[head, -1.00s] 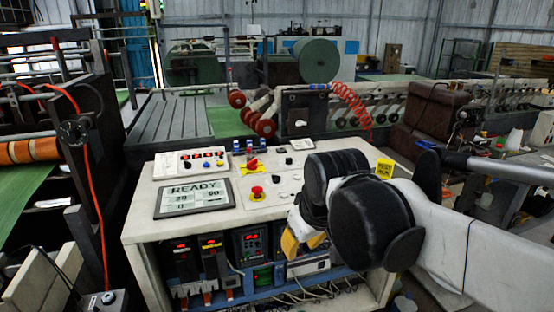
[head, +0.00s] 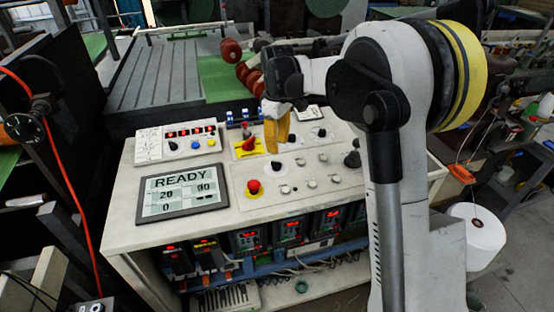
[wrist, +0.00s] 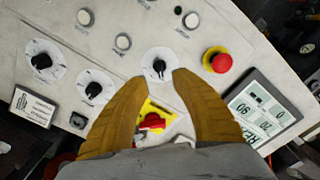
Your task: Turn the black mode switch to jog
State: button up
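A black rotary knob with a white disc (wrist: 159,66) sits on the panel just beyond my fingertips in the wrist view; in the head view the knob (head: 276,165) is just below the fingers. Other black knobs (wrist: 41,61) (wrist: 92,90) stand on similar discs, and labels are too small to read, so I cannot tell which is the mode switch by text. My gripper (wrist: 160,80) is open, its yellow fingers on either side of the knob in the picture, with nothing between them. In the head view my gripper (head: 273,150) points down; whether it touches the panel cannot be told.
A red mushroom button (wrist: 217,61) on a yellow ring is close beside the knob. A red switch (wrist: 152,121) on a yellow plate shows between the fingers. A READY display (head: 183,190) and a button box (head: 179,142) are at the panel's left.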

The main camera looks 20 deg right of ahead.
aim_at(277, 163)
notch_tip(277, 163, down, 8)
jog(key=shift+w+f+b, duration=0.1)
jog(key=shift+b, duration=1)
grip_shut()
